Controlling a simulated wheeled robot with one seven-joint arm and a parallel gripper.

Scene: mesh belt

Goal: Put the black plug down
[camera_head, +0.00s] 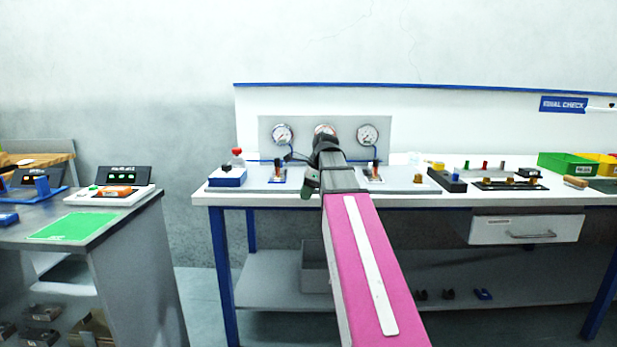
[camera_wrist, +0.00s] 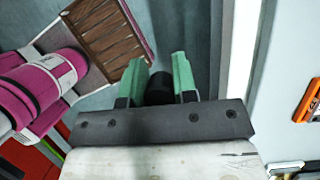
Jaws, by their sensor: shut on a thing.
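In the wrist view the two green fingers of my gripper (camera_wrist: 165,78) are closed on the black plug (camera_wrist: 159,90). The plug shows as a dark round shape between the fingers, and most of it is hidden by them. In the head view my pink arm reaches toward the workbench (camera_head: 430,202), and my gripper (camera_head: 311,183) shows only in part, as a small dark green piece at the bench's front edge. The plug cannot be made out there.
A blue box (camera_head: 227,177) is left of my arm, and a black block (camera_head: 447,181) and a green bin (camera_head: 570,163) are to the right. A side table with a green mat (camera_head: 70,226) stands at left.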

